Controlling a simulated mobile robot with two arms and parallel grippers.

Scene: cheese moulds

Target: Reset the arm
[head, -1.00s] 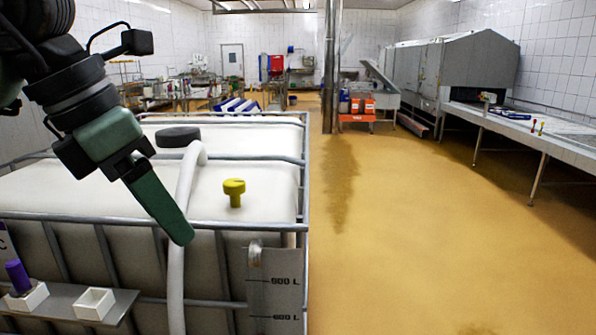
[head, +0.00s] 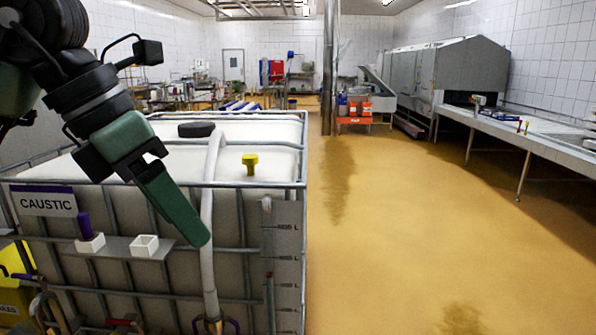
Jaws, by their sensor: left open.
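My left arm (head: 90,100) comes in from the upper left and reaches down over a white caged tank. Its gripper (head: 188,222) is dark green, points down and to the right, and is open with nothing seen in it. One finger shows clearly; the other is mostly hidden behind it. The fingertip overlaps the white hose (head: 211,180) in the picture; I cannot tell whether they touch. My right gripper is not in view.
The tank (head: 150,150) has a "CAUSTIC" sign (head: 43,201), a yellow plug (head: 250,163) and a black cap (head: 196,130) on top. A small shelf (head: 115,246) holds a purple-topped item and a white cup. Open yellow floor (head: 400,220) lies right, with a long table (head: 540,145) beyond.

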